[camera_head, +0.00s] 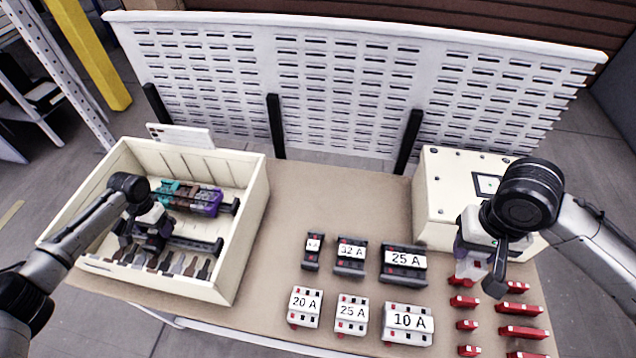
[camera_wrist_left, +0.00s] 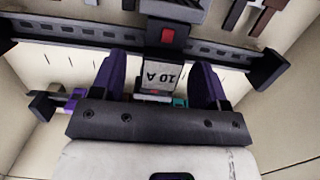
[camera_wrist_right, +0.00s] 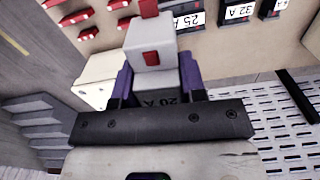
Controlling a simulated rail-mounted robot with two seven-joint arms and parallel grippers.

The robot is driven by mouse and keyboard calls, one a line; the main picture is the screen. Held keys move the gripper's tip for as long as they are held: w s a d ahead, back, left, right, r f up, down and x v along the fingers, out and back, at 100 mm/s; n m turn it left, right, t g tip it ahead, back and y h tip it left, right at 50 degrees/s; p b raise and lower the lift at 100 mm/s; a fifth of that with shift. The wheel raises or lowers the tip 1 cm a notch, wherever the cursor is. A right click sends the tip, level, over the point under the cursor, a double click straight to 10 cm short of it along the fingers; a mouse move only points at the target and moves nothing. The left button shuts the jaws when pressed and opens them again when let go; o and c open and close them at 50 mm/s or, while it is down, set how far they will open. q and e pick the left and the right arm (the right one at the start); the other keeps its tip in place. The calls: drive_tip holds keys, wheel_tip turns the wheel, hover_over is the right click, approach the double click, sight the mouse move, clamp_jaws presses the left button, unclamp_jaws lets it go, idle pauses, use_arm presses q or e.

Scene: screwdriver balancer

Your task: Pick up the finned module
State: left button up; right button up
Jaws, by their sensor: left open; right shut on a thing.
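No part is clearly recognisable as a finned module. My left gripper (camera_head: 146,240) is inside the cream open box (camera_head: 245,235). In the left wrist view its purple fingers (camera_wrist_left: 165,88) stand apart on either side of a grey module (camera_wrist_left: 162,60) with a red switch, marked 10 A, at a dark rail (camera_wrist_left: 80,55). Contact cannot be told. My right gripper (camera_head: 486,264) is shut on a pale module with a red switch, marked 20 A, in the right wrist view (camera_wrist_right: 150,50). It is held near the cream closed box; its lower part is hidden between the fingers.
Teal, brown and purple modules (camera_head: 208,202) lie in the open box. Dark modules (camera_head: 403,263), white modules (camera_head: 408,324) and red pieces (camera_head: 524,332) stand in rows on the table. The closed box (camera_head: 445,205) stands back right; a slotted panel (camera_head: 340,95) rises behind.

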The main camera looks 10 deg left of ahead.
use_arm(q)
drive_tip(key=shift+s+f, duration=0.15)
drive_tip(key=shift+f, duration=0.45)
use_arm(e)
drive_tip(key=shift+f, duration=0.1)
use_arm(q)
clamp_jaws()
drive_tip(key=shift+r, duration=0.2)
